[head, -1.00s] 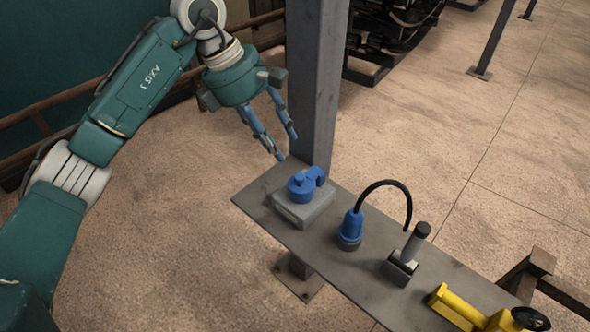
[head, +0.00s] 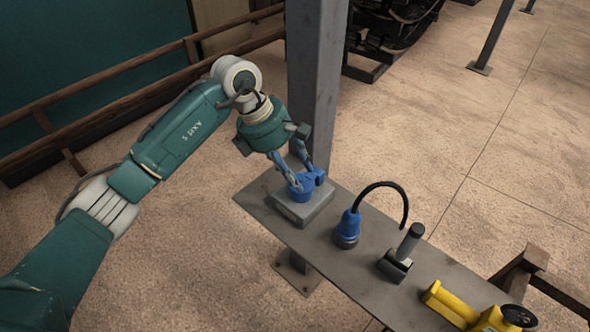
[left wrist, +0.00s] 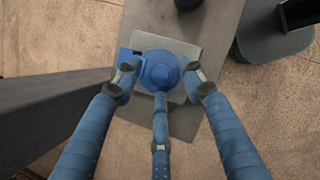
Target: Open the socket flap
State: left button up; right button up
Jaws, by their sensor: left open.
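The blue socket (head: 303,190) sits on a grey box (head: 308,211) at the far left end of the narrow grey shelf. Its round lid, the flap, looks shut in the left wrist view (left wrist: 158,70), with a blue hinge part beside it. My left gripper (head: 298,180) is open, just above the socket. In the left wrist view its blue fingers (left wrist: 160,88) spread around the lid, two at the sides and one below. I cannot tell whether they touch it. My right gripper is not in view.
On the shelf (head: 350,283), a blue plug (head: 347,228) with a black cable, a grey lever (head: 402,255) and a yellow valve (head: 475,312) stand to the right. A grey steel post (head: 317,80) rises close behind the socket. A brown railing (head: 130,87) runs behind my arm.

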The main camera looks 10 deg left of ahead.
pick_arm(q)
grip_shut()
jog(key=shift+r, duration=0.1)
jog(key=shift+w+d+r+g+y, duration=0.25)
jog(key=shift+r+g+y, duration=0.15)
jog(key=shift+g, duration=0.1)
jog(key=shift+w+d+r+g+y, duration=0.2)
jog(key=shift+w+g+y, duration=0.15)
jog(key=shift+g+y, duration=0.25)
jog(key=shift+w+d+r+n+g+y+b, duration=0.15)
jog(key=shift+w+d+n+g+y+b, duration=0.2)
jog(key=shift+g, duration=0.45)
jog(key=shift+w+y, duration=0.1)
jog(key=shift+y, duration=0.15)
jog(key=shift+w+d+r+g+b, duration=0.15)
jog(key=shift+r+g+b, duration=0.1)
jog(key=shift+g+b, duration=0.2)
